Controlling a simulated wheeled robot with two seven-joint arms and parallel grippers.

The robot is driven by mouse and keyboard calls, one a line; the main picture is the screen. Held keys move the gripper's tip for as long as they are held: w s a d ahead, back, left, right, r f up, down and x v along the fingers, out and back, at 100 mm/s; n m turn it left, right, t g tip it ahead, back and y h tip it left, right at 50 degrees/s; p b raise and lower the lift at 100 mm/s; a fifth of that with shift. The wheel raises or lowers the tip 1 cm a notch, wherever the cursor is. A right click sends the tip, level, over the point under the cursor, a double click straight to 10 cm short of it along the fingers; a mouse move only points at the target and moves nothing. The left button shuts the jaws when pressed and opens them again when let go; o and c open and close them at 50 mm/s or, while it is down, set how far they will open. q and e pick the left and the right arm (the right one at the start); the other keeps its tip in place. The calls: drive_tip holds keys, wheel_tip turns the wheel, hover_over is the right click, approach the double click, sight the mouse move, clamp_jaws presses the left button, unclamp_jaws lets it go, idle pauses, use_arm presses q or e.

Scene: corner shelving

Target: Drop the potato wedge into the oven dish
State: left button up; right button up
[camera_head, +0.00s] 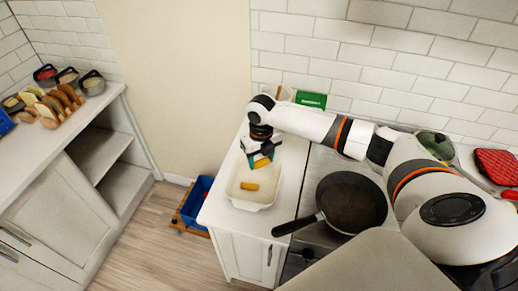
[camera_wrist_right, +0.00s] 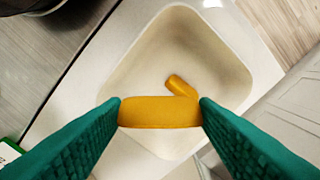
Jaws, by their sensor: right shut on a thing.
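My right gripper (camera_head: 259,161) is shut on a yellow-orange potato wedge (camera_wrist_right: 160,112), held crosswise between its green fingertips. The held wedge is above the cream oven dish (camera_head: 243,199) on the white counter. In the right wrist view the dish (camera_wrist_right: 140,65) lies below the fingers, with its near part covered by the wedge and fingers. Another potato wedge (camera_head: 249,186) lies inside the dish; it also shows in the right wrist view (camera_wrist_right: 181,86), partly overlapped by the held one. My left gripper is in neither view.
A black frying pan (camera_head: 351,202) sits on the hob right of the dish, its handle pointing toward the counter's front. A green box (camera_head: 310,99) stands by the back wall. A blue crate (camera_head: 197,203) is on the floor. Toast racks and pots (camera_head: 92,83) stand on the left counter.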

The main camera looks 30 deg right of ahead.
sight(260, 161)
drive_tip(key=shift+w+a+f, duration=0.1)
drive_tip(key=shift+a+f, duration=0.05)
drive_tip(key=shift+f+b, duration=0.3)
drive_tip(key=shift+b, duration=0.05)
wheel_tip(260, 161, down, 5)
drive_tip(key=b, duration=0.4)
drive_tip(key=shift+r, duration=0.15)
drive_tip(key=shift+f+b, duration=0.35)
drive_tip(key=shift+b, duration=0.15)
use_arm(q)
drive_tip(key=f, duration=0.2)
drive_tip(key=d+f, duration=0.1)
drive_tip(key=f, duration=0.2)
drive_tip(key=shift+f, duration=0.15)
use_arm(e)
drive_tip(key=shift+r, duration=0.1)
drive_tip(key=o, duration=1)
drive_tip(key=shift+o, duration=0.2)
wheel_tip(260, 161, up, 12)
drive_tip(key=b, duration=0.2)
drive_tip(key=shift+b, duration=0.3)
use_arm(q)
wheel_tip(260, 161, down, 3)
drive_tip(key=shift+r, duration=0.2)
